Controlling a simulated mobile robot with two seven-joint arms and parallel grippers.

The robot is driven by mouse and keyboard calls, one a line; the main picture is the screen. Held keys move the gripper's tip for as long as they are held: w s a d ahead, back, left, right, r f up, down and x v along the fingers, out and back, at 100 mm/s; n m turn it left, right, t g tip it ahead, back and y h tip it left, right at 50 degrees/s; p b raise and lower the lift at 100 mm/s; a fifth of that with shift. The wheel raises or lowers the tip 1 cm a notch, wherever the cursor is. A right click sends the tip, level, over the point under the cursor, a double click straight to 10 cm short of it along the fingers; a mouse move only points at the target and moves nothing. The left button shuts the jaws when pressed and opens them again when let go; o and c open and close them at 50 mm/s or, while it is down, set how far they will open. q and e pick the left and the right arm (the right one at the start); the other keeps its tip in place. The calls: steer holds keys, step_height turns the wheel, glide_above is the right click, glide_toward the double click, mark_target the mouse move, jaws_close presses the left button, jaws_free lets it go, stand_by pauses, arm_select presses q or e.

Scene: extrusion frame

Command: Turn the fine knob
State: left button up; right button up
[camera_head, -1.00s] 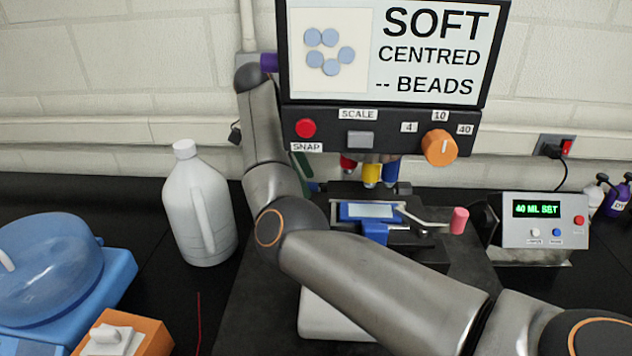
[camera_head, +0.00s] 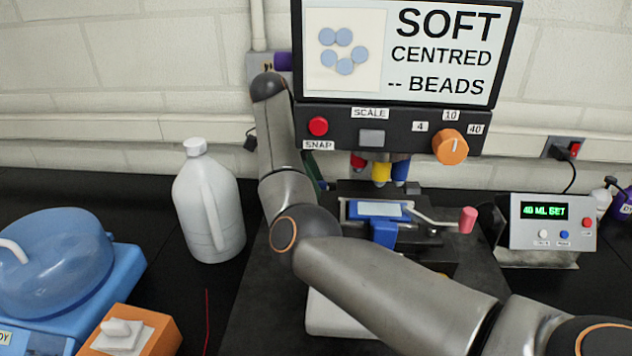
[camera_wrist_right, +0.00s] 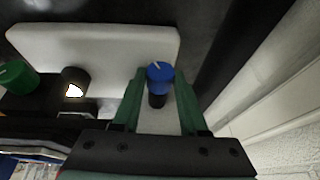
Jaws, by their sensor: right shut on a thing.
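A blue knob (camera_wrist_right: 161,76) with a white mark on its end face shows in the right wrist view, on a short dark stem. My right gripper (camera_wrist_right: 157,92) has its green fingers on either side of this knob and is shut on it. A green knob (camera_wrist_right: 17,77) sits further left in the same view. No label tells which knob is the fine one. In the head view my right arm reaches across to the left side of the microscope (camera_head: 400,232), and its gripper is mostly hidden behind the arm and the screen unit. My left gripper is not in view.
The screen (camera_head: 445,55) reads "SOFT CENTRED -- BEADS" above an orange scale dial (camera_head: 450,147) and a red snap button (camera_head: 318,126). A white jug (camera_head: 209,205) stands close left of my arm. A display box (camera_head: 553,222) stands right. A pale base plate (camera_wrist_right: 95,50) lies beyond the knob.

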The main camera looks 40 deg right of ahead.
jaws_close()
steer(key=shift+a+f+t+h+b, duration=0.15)
steer(key=shift+f+t+h+b, duration=0.25)
steer(key=shift+b, duration=0.5)
steer(key=t+h+b, duration=0.1)
steer(key=b, duration=0.1)
steer(key=m+t+h+b, duration=0.1)
steer(key=b, duration=0.2)
steer(key=shift+s+a+t, duration=0.1)
steer(key=shift+s+t, duration=0.15)
steer(key=shift+t, duration=0.05)
steer(key=shift+r+t+h+b, duration=0.2)
steer(key=shift+t+h+b, duration=0.1)
steer(key=shift+b, duration=0.5)
steer(key=shift+r, duration=0.1)
steer(key=o, duration=0.9)
jaws_free()
steer(key=shift+o, duration=0.2)
